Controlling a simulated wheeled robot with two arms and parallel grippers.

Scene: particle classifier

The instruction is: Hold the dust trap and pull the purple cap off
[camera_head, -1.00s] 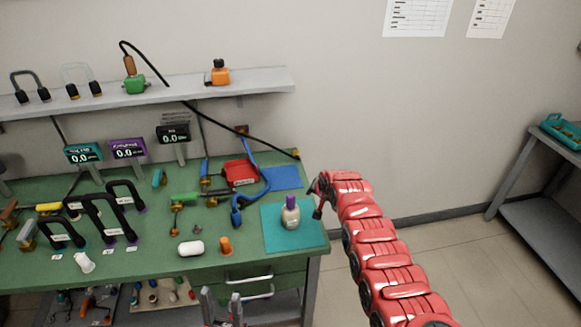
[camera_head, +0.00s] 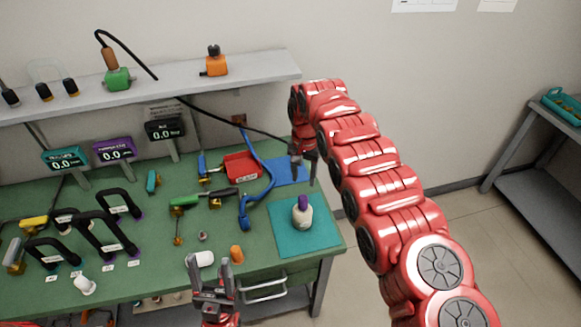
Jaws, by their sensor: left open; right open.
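The dust trap (camera_head: 302,217) is a small pale bottle standing upright on a teal mat (camera_head: 285,244) at the bench's right end. Its purple cap (camera_head: 303,202) sits on top. My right gripper (camera_head: 305,178) is open, pointing down just behind and above the cap in the picture, apart from it. My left gripper (camera_head: 211,263) is open and empty at the bench's front edge, left of and nearer than the dust trap.
A white rounded object (camera_head: 201,259) and an orange piece (camera_head: 237,254) lie near my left gripper. Black handles (camera_head: 95,235) stand at left.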

